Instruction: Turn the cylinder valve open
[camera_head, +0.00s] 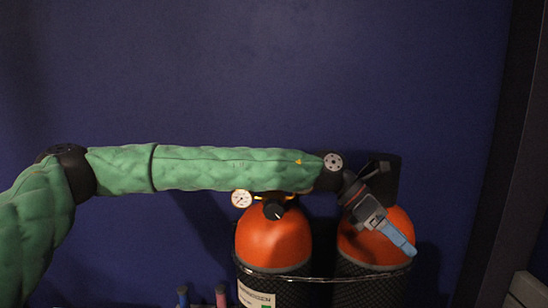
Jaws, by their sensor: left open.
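Two gas cylinders with orange domed tops and dark mesh sleeves stand side by side against the wall, a left cylinder (273,245) and a right cylinder (352,243). A dark valve knob (273,211) sits on top of the left cylinder, with a round white gauge (241,199) to its left. My left gripper (400,238) is open, with blue fingers angled down to the right in front of the right cylinder's top. Any valve on the right cylinder is hidden. My right gripper is not in view.
A metal rail (325,279) runs across the front of both cylinders. A white label (257,299) is on the left cylinder. A blue object (183,297) and a pink object (221,296) show at the bottom edge. The blue wall (250,70) above is bare. A dark post stands at the right.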

